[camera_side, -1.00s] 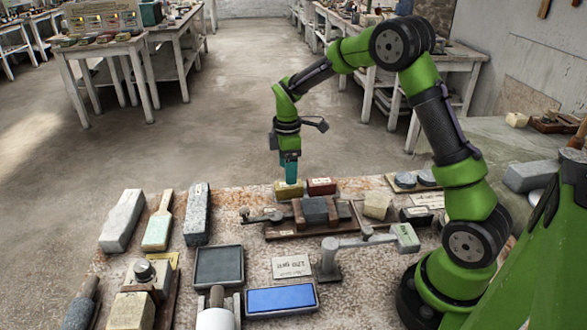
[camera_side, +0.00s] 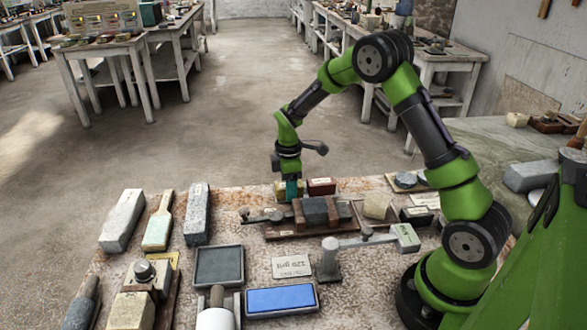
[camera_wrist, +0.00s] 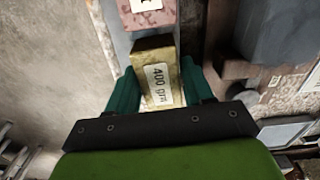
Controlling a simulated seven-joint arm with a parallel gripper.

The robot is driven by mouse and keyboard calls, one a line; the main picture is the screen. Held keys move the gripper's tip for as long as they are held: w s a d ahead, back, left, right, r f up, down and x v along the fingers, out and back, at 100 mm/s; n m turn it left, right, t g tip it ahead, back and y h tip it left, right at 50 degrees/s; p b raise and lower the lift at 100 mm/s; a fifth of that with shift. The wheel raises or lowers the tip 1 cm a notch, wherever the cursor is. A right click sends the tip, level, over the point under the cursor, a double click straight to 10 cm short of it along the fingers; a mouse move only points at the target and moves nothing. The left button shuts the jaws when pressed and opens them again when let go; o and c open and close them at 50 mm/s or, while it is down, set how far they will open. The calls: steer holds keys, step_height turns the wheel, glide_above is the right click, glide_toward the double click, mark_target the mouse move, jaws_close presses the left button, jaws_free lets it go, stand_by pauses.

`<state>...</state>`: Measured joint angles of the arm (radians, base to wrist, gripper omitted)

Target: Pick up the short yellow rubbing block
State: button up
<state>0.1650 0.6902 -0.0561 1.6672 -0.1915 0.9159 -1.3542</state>
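The short yellow rubbing block (camera_wrist: 148,62) has a white "400 grit" label. In the wrist view it lies between the two teal fingers of my gripper (camera_wrist: 160,85), one finger on each side. The fingers look open, with little gap to the block; I cannot tell whether they touch it. In the side view my gripper (camera_side: 291,190) points straight down at the block's place, and only a yellow edge of the block (camera_side: 280,189) shows past the fingers.
A red block (camera_side: 321,186) stands just right of the yellow one. A dark stone in a wooden clamp (camera_side: 315,211) is close in front. A grey stone (camera_side: 197,214) and a wood-handled paddle (camera_side: 158,220) lie left. Open floor lies beyond the bench's back edge.

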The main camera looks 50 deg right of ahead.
steer(key=c, duration=0.8)
steer(key=shift+o, duration=0.2)
steer(key=shift+r, duration=0.1)
step_height(320, 180, up, 10)
steer(key=shift+f, duration=0.1)
steer(key=o, duration=0.6)
steer(key=c, duration=0.6)
